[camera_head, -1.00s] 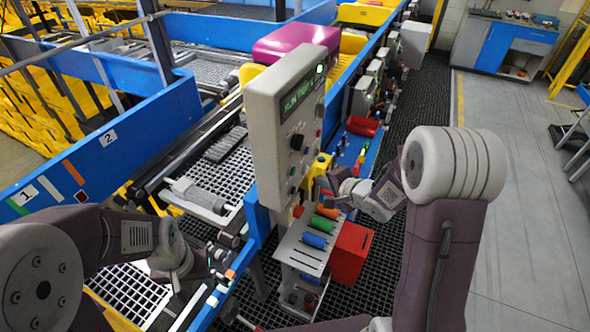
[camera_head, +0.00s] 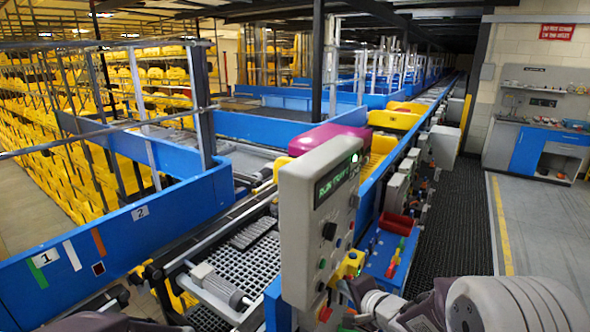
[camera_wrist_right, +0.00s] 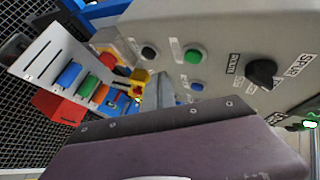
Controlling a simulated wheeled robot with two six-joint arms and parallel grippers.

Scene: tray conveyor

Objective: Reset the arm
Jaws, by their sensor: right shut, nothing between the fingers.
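My right arm comes in from the lower right in the head view. Its gripper (camera_head: 352,290) is shut and empty, close beside the lower right side of the grey control box (camera_head: 312,205), near a yellow emergency-stop housing (camera_head: 350,264). I cannot tell whether it touches the box. The right wrist view shows the control box (camera_wrist_right: 235,50) very close, with a black knob and green and blue buttons. A purple-grey part of my arm fills its lower middle. Of my left arm only a link shows at the bottom left edge; its gripper is out of frame.
The conveyor's grey mesh bed (camera_head: 245,262) lies left of the box, with a blue side wall (camera_head: 125,235). A magenta cover (camera_head: 328,138) stands behind. The right wrist view shows a slotted white rack (camera_wrist_right: 45,48) with coloured spools. The floor (camera_head: 545,235) at right is open.

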